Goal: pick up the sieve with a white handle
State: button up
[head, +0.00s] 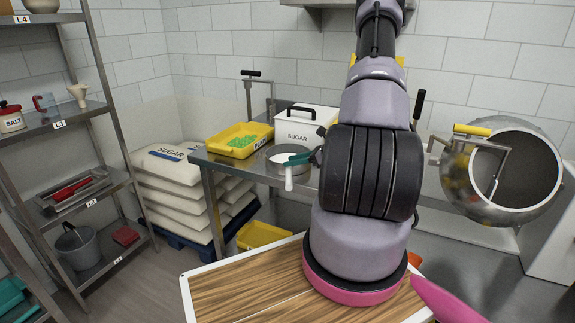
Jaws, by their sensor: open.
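The sieve (275,166) is a round grey metal piece near the front edge of the steel table, left of my arm. Its white handle (289,180) points toward me and reaches over the table's front edge. My gripper (299,158) is mostly hidden behind my arm. What looks like one teal finger with a dark base shows at the sieve's right side, close above the handle's root. I cannot tell whether it touches. The other finger is not clearly visible; the jaws are open and the handle is not gripped.
On the steel table (236,166), a yellow tray (222,148) of green pieces and a white sugar bin (311,122) stand behind the sieve. Sugar sacks (172,166) are stacked left. A tilted steel drum (482,203) is at right. A wooden-topped surface (225,291) is in front.

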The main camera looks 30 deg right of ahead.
jog(key=x, duration=0.5)
jog(key=shift+d+f, duration=0.15)
jog(key=shift+f, duration=0.2)
jog(key=shift+s, duration=0.1)
jog(key=c, duration=0.7)
grip_shut()
jog(key=shift+s+f, duration=0.1)
jog(key=shift+s, duration=0.05)
